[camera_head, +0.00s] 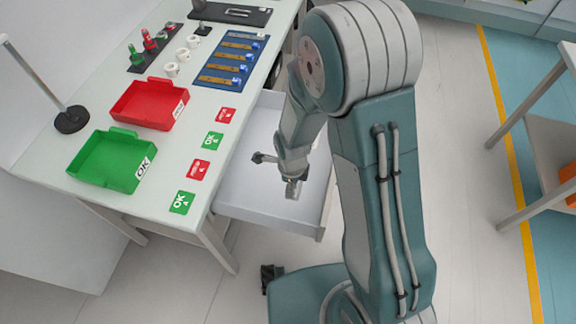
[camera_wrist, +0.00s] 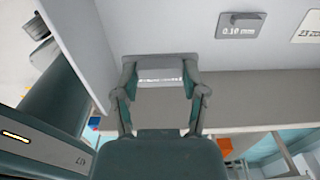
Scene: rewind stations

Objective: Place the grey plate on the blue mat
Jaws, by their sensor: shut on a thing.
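My gripper (camera_head: 292,178) is low over the open drawer in the head view. In the wrist view my gripper (camera_wrist: 160,86) has its two fingers on either side of a small grey plate (camera_wrist: 160,75) with a pale line of print along it, and is shut on it. The grey piece at the fingertips also shows in the head view (camera_head: 293,189). Whether it touches the drawer floor I cannot tell. The blue mat (camera_head: 212,62) lies on the white table, up and left of my gripper, with several brownish strips on it.
The open drawer (camera_head: 245,193) juts from the table. Grey tags reading 0.10 mm (camera_wrist: 240,26) and one starting 23 (camera_wrist: 307,28) show in the wrist view. A red tray (camera_head: 150,104), a green tray (camera_head: 106,160) and red and green cards occupy the tabletop.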

